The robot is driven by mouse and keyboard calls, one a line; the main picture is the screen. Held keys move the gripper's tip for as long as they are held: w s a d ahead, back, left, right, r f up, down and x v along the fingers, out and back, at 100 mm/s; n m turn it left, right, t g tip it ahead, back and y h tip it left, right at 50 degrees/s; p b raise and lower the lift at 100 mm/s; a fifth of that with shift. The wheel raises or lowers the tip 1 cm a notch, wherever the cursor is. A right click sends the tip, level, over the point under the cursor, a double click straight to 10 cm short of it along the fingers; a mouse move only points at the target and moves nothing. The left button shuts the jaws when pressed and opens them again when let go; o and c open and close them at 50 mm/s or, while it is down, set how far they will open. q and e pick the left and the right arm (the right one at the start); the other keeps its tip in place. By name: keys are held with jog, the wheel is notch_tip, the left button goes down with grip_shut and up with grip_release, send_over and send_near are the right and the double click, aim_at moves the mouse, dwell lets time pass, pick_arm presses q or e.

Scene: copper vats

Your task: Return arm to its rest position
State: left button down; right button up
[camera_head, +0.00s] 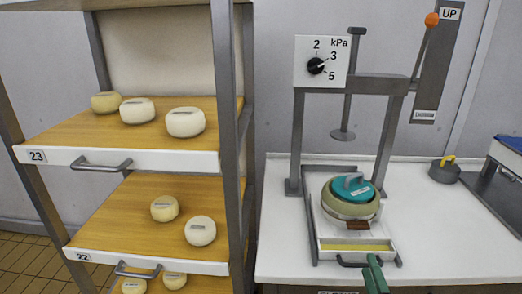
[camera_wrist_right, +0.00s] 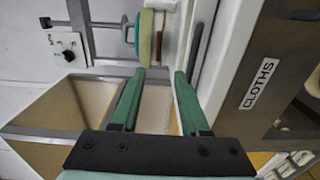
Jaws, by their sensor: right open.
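My right gripper (camera_head: 374,274) shows at the bottom of the head view, in front of the bench's front edge and below the tray handle. In the right wrist view its two green fingers (camera_wrist_right: 160,76) are apart with nothing between them. Beyond the fingertips is the press tray with a round pale mould (camera_head: 350,199) topped by a teal weight with a grey handle (camera_head: 353,187). The mould also shows at the top of the wrist view (camera_wrist_right: 146,35). My left gripper is in neither view.
A grey press frame (camera_head: 381,85) stands over the tray (camera_head: 357,248), with a dial and an orange-knobbed lever (camera_head: 431,20) up at "UP". A shelf rack (camera_head: 130,160) with cheeses stands left. A grey weight (camera_head: 445,172) sits right. A front labelled "CLOTHS" (camera_wrist_right: 259,83) is near the gripper.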

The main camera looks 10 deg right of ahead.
jog(key=s+a+f+m+g+y+p, duration=0.2)
jog(key=s+a+f+m, duration=0.4)
jog(key=f, duration=0.4)
jog(key=s+a+f+m+g+y+p, duration=0.2)
jog(key=s+a+f+m+g+y, duration=0.2)
jog(key=f, duration=0.6)
jog(key=s+a+m+g, duration=0.2)
jog(key=s+a+m, duration=0.1)
jog(key=s, duration=0.1)
jog(key=shift+s+a+p, duration=0.15)
jog(key=shift+a+p, duration=0.15)
jog(key=shift+a, duration=0.05)
